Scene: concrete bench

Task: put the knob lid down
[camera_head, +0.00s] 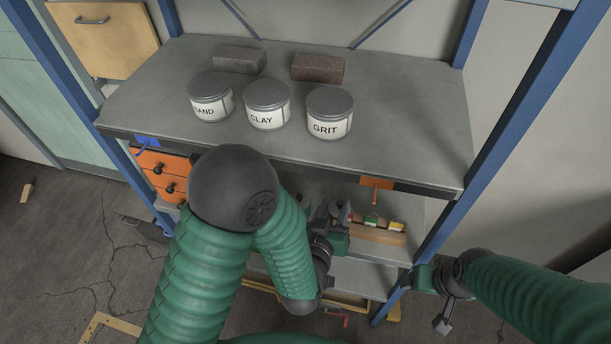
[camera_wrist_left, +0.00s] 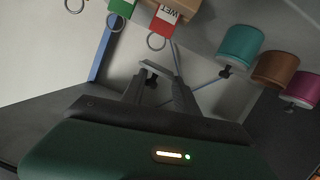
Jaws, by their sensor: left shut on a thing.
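My left gripper (camera_head: 333,212) is over the lower shelf, below the bench top, partly hidden by my own arm. In the left wrist view its two fingers (camera_wrist_left: 153,84) are shut on the knob lid. Only a small grey part shows at the fingertips; the lid's outline is hard to make out. My right gripper (camera_head: 443,318) hangs at the lower right, outside the blue frame post, and its jaws are too small to judge.
On the bench top (camera_head: 420,140) stand jars labelled SAND (camera_head: 210,104), CLAY (camera_head: 267,112) and GRIT (camera_head: 329,126), with two dark bricks behind. A wooden block with coloured tags (camera_head: 378,230) is beside my left gripper. A teal cylinder (camera_wrist_left: 240,45) shows in the wrist view.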

